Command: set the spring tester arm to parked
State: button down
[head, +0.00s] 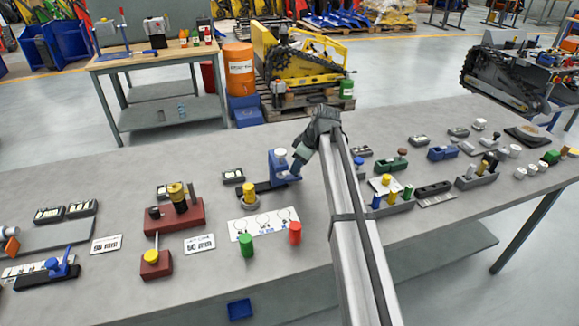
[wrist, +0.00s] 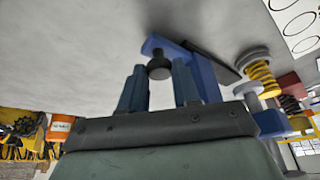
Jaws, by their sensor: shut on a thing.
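The spring tester (head: 278,166) is a blue upright on a dark base near the middle of the table. A yellow spring (head: 249,190) stands at the left end of that base. In the wrist view the blue body (wrist: 206,75) has a blue arm reaching left, with a dark round knob (wrist: 159,68) at its end. My gripper (head: 298,163) is at the right side of the tester. In the wrist view my gripper's fingers (wrist: 160,88) are on either side of the knob and shut on it. My gripper partly hides the arm in the head view.
A white card with printed circles (head: 264,222) lies in front of the tester, with a green cylinder (head: 246,245) and a red cylinder (head: 295,232) by it. A red-based spring fixture (head: 176,213) stands to the left. Blocks with coloured pegs (head: 392,203) stand to the right.

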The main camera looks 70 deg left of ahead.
jog(key=shift+w, duration=0.25)
jog(key=c, duration=1.1)
grip_release()
jog(key=shift+w, duration=0.1)
jog(key=shift+o, duration=1.4)
jog(key=v, duration=1.3)
jog(key=shift+r, duration=0.45)
jog(key=shift+d, duration=0.15)
